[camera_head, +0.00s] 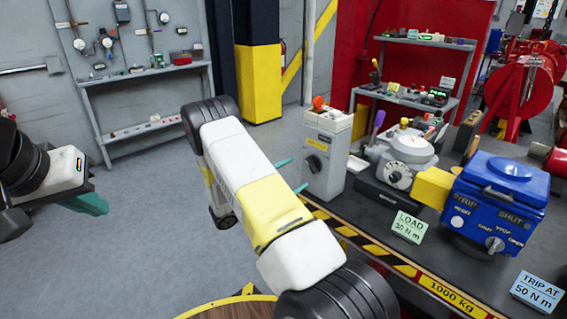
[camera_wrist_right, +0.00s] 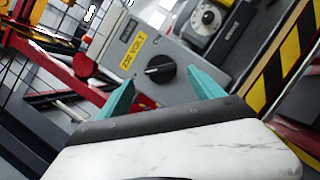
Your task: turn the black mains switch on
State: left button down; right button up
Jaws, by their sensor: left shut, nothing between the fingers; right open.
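The black mains switch (camera_head: 314,163) is a round knob on the front of a grey box (camera_head: 325,181), below a yellow label. In the right wrist view the black mains switch (camera_wrist_right: 160,70) shows a pale pointer line, beside a yellow voltage label (camera_wrist_right: 138,54). My right gripper (camera_head: 292,175) is open, its teal fingers pointing at the box front. In the wrist view the right gripper (camera_wrist_right: 161,77) has its fingertips apart on either side of the knob, with no clear contact. My left gripper (camera_head: 91,204) is shut and empty at the far left, away from the bench.
An orange button (camera_head: 319,102) tops the grey box. A gauge unit (camera_head: 398,165) and a blue actuator (camera_head: 499,196) stand to its right on the dark bench. Green LOAD (camera_head: 408,226) and blue TRIP (camera_head: 537,291) cards stand in front. Open floor lies left.

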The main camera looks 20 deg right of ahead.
aim_at(309, 166)
jog(key=x, duration=0.5)
jog(key=shift+d+r, duration=0.1)
jog(key=shift+d, duration=0.1)
jog(key=c, duration=1.4)
